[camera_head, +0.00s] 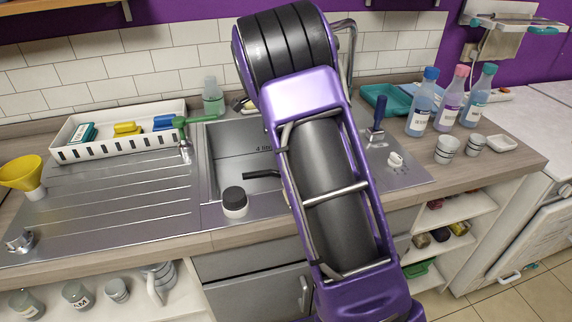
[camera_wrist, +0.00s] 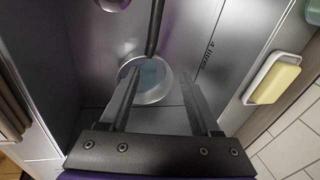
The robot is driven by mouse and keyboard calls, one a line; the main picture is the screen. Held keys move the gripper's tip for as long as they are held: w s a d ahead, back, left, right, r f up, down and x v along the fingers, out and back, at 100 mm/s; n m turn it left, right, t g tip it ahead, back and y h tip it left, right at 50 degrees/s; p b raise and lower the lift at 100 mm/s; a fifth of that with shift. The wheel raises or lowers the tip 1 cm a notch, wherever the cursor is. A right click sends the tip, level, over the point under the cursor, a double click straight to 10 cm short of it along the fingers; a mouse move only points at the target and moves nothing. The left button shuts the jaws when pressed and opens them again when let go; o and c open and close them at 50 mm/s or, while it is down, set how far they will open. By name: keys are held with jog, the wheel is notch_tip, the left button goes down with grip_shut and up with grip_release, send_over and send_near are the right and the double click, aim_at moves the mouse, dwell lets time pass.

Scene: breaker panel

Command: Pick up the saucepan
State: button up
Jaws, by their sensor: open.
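The saucepan (camera_wrist: 152,78) shows in the wrist view as a small round metal pan low in the sink, with its black handle (camera_wrist: 155,28) running toward the top of the picture. In the head view only the dark handle (camera_head: 262,174) shows inside the sink; my arm hides the pan body. My gripper (camera_wrist: 160,80) is open, with one finger on each side of the pan in the wrist view. Nothing is seen held between the fingers. I cannot tell how far the fingertips are from the pan. In the head view my arm hides the gripper.
The steel sink (camera_head: 232,142) has walls around the pan. A dark-lidded jar (camera_head: 235,202) stands at its front edge. A yellow sponge (camera_wrist: 275,80) sits in a white holder beside the sink. A white rack (camera_head: 118,140) stands left, and several bottles (camera_head: 422,102) stand right.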

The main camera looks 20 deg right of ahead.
notch_tip(320, 180, down, 2)
jog(key=a+m, duration=0.1)
jog(key=b, duration=0.2)
send_over(267, 187)
jog(key=shift+g+y, duration=0.3)
notch_tip(267, 187, down, 12)
jog(key=shift+s+r, duration=0.15)
notch_tip(267, 187, down, 5)
jog(key=shift+f, duration=0.1)
grip_shut()
jog(key=shift+w, duration=0.2)
dwell(0.7)
